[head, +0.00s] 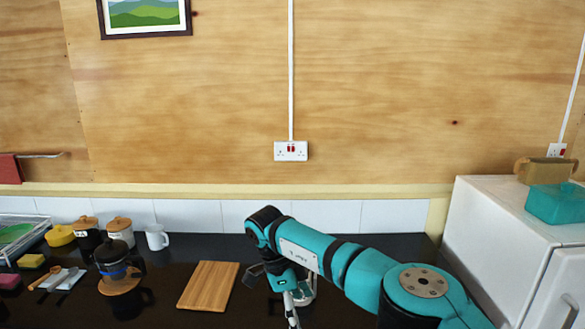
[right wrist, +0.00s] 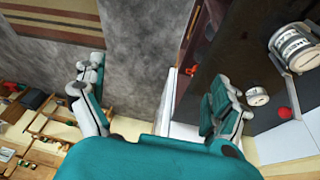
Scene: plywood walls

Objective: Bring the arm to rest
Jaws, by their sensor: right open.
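My right arm, teal with black bands, comes in from the lower right in the head view and bends down over the dark counter (head: 170,272). Its right gripper (head: 291,308) hangs low at the bottom of that view, partly cut off by the frame edge. In the right wrist view the right gripper (right wrist: 158,72) has its two fingers wide apart, with nothing between them. Beyond the fingers I see grey floor and the edge of a dark surface. My left gripper is in neither view.
A wooden board (head: 208,286) lies left of the right gripper. A French press (head: 112,262), canisters (head: 120,231) and a white mug (head: 157,237) stand farther left. A white fridge (head: 495,222) stands right. The wrist view shows a striped container (right wrist: 294,47) and a red object (right wrist: 284,113).

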